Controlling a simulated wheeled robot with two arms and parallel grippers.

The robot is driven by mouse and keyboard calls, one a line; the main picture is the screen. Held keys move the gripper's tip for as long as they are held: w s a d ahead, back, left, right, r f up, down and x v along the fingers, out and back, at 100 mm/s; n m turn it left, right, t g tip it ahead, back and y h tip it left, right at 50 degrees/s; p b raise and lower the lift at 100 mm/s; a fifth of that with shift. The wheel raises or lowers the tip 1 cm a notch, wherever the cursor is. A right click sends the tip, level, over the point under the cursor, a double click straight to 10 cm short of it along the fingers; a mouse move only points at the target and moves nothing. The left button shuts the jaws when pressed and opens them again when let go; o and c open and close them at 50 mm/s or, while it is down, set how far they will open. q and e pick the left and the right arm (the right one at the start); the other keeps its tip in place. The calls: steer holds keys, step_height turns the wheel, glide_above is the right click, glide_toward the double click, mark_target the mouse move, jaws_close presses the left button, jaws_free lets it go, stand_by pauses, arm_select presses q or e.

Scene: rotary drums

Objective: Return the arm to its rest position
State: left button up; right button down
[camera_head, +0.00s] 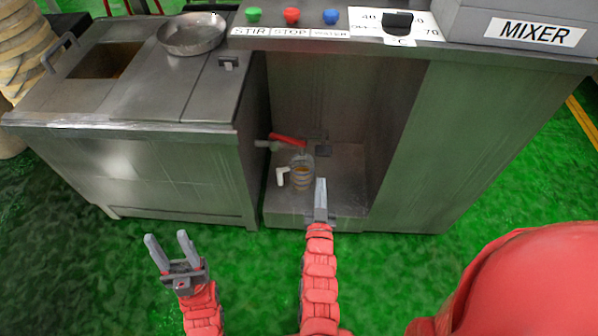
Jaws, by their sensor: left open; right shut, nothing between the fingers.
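My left gripper (171,252) is open and empty over the green floor, in front of the grey cabinet at the left. My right gripper (320,188) is shut with its fingers together, at the front of the recess under the mixer panel. A mug (302,176) with a pale handle and a yellowish band stands on the recess floor, just left of and beyond my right fingertips. I cannot tell whether they touch. A tap with a red lever (288,140) sits above the mug.
The mixer panel has a green button (253,15), a red button (291,16), a blue button (330,17) and a black knob (397,21). A round metal pan (191,34) rests on the left cabinet (160,170). The green floor (100,270) in front is clear.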

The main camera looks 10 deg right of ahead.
steer(key=shift+s+a, duration=0.2)
steer(key=shift+s, duration=0.45)
